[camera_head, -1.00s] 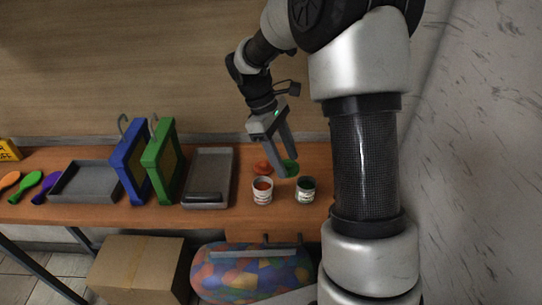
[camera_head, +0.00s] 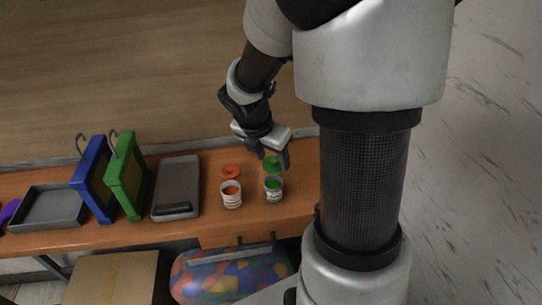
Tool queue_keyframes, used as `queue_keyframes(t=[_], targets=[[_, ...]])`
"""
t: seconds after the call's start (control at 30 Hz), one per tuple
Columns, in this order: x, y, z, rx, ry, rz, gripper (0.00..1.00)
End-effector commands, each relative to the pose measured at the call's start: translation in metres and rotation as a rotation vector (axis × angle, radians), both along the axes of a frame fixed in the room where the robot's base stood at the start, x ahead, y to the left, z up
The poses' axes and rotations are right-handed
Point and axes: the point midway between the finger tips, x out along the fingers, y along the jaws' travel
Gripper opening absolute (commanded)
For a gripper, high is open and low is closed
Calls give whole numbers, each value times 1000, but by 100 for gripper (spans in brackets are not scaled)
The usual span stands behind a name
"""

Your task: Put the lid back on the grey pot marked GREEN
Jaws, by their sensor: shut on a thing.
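The grey pot with green paint (camera_head: 273,190) stands uncovered on the orange-brown table, right of a similar pot with orange paint (camera_head: 231,196). The pots' label lettering is too small to read. The green lid (camera_head: 272,164) is just behind the green pot in the picture, between my gripper's fingertips. My gripper (camera_head: 273,163) points down and is shut on this lid. I cannot tell whether the lid still touches the table. An orange lid (camera_head: 231,172) lies on the table behind the orange pot.
A grey tray (camera_head: 163,212), a green frame (camera_head: 120,170), a blue frame (camera_head: 90,176) and another grey tray (camera_head: 50,222) stand to the left. A cardboard box (camera_head: 115,280) and a colourful patterned object (camera_head: 225,282) are below the table's front edge.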

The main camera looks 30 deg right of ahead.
Motion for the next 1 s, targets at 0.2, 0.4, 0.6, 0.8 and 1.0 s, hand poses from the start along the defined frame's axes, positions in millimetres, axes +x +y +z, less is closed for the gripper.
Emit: queue_keyframes(t=[0.2,0.4,0.6,0.8,1.0], targets=[[0,0,-20,0,0,-1,30],[0,0,-38,0,-1,-2,30],[0,0,-53,0,0,-2,30],[0,0,-59,0,0,-2,30],[0,0,-59,0,0,-2,30]])
